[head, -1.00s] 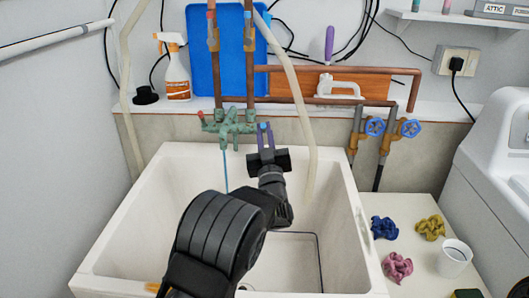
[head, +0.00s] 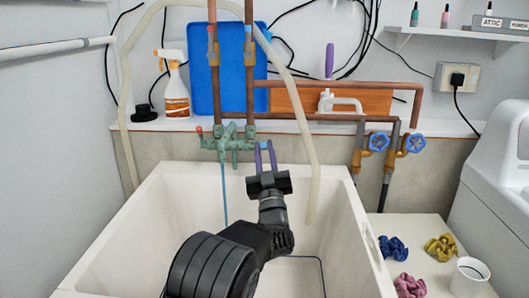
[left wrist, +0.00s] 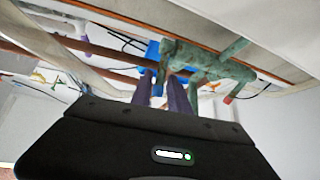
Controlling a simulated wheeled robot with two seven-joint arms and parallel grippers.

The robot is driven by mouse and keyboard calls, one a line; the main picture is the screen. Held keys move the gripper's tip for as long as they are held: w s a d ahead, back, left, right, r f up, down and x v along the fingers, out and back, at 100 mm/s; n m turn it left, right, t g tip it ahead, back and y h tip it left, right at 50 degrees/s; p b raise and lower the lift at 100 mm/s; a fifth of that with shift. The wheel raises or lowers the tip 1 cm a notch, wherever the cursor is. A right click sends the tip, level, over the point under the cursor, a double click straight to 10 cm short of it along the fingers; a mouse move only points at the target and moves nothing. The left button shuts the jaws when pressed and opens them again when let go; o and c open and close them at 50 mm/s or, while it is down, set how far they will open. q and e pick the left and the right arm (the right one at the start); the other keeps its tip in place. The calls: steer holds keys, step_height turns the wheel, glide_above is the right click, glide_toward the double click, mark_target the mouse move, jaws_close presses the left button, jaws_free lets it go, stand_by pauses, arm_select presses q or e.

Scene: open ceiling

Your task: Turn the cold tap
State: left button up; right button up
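The green, weathered tap (head: 228,143) is above the back rim of the sink, with a red-tipped handle (head: 199,130) on its left. It also shows, upside down, in the left wrist view (left wrist: 208,62), with the red tip (left wrist: 228,99). My left gripper (head: 265,146) is just right of the tap, its two purple fingers apart and pointing at the wall. In the left wrist view a small blue tip (left wrist: 157,90) shows between the fingers; it looks like the cold handle's end. Whether the fingers touch it I cannot tell. My right gripper is out of view.
The white sink (head: 110,235) lies below my arm. Copper pipes (head: 250,80) rise behind the tap, and a pale hose (head: 312,150) hangs close right of my gripper. Blue-wheeled valves (head: 412,143) are further right. A spray bottle (head: 175,88) stands on the ledge.

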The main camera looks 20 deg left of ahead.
arm_select(q)
steer(key=shift+o, duration=1.2)
steer(key=shift+f, duration=0.1)
steer(key=b+v, duration=0.4)
steer(key=v, duration=0.3)
steer(key=shift+s+d+f+b, duration=0.2)
steer(key=shift+s+b, duration=0.1)
steer(key=shift+b, duration=0.1)
steer(key=shift+c, duration=0.2)
